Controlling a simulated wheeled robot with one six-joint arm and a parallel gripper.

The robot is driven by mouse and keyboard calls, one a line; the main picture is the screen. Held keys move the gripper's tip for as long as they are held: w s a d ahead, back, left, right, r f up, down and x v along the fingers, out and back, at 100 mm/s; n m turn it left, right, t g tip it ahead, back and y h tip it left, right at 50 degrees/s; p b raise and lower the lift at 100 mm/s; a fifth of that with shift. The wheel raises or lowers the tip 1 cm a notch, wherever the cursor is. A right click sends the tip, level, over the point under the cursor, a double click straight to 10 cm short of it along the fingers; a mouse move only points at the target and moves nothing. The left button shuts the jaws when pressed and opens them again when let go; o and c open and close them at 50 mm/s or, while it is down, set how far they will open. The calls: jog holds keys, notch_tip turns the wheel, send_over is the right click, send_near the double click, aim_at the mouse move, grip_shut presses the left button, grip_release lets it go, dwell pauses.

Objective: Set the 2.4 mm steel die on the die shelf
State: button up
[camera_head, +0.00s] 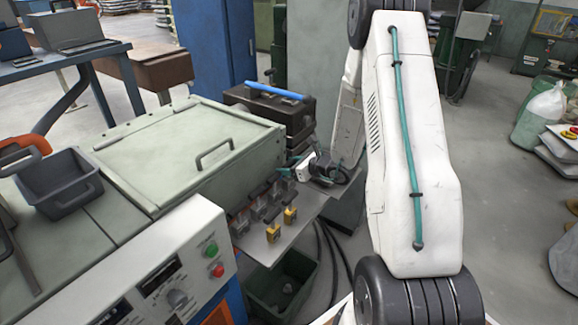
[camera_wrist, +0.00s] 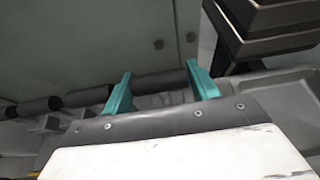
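The metal ledge (camera_head: 306,200), which looks like the die shelf, juts out beside the pale green machine. Several small dark grey blocks (camera_head: 262,207) stand in a row on it, with two yellow-marked pieces (camera_head: 273,232) in front. I cannot tell which piece, if any, is the 2.4 mm steel die. My gripper (camera_head: 288,169) is low at the ledge's far end, right of the machine cover. In the wrist view its two teal fingers (camera_wrist: 163,88) are spread well apart.
The machine's pale green cover (camera_head: 190,150) stands close on the left. A black toolbox (camera_head: 270,108) with a blue handle is behind my gripper. A dark green bin (camera_head: 282,285) and hanging cables are below the ledge. A grey open bin (camera_head: 62,185) stands far left.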

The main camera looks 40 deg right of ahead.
jog(key=shift+r, duration=0.2)
jog(key=v, duration=1.1)
jog(key=s+a+r+n+g+y, duration=0.3)
jog(key=a+r+n+g, duration=0.1)
jog(key=a+r+n, duration=0.5)
jog(key=s+a+r+n+g+y, duration=0.35)
jog(key=a+r+n, duration=0.35)
jog(key=a, duration=0.5)
jog(key=s+a+r+n+g+h, duration=0.3)
jog(key=s+a+n+g+h, duration=0.15)
jog(key=s+n, duration=0.45)
jog(key=s+d+r+n+h, duration=0.3)
jog(key=s+n+h, duration=0.3)
jog(key=s, duration=0.5)
jog(key=shift+s+d+r+n+t+h, duration=0.15)
jog(key=shift+d+r+n+t+h, duration=0.15)
jog(key=shift+r+n, duration=0.35)
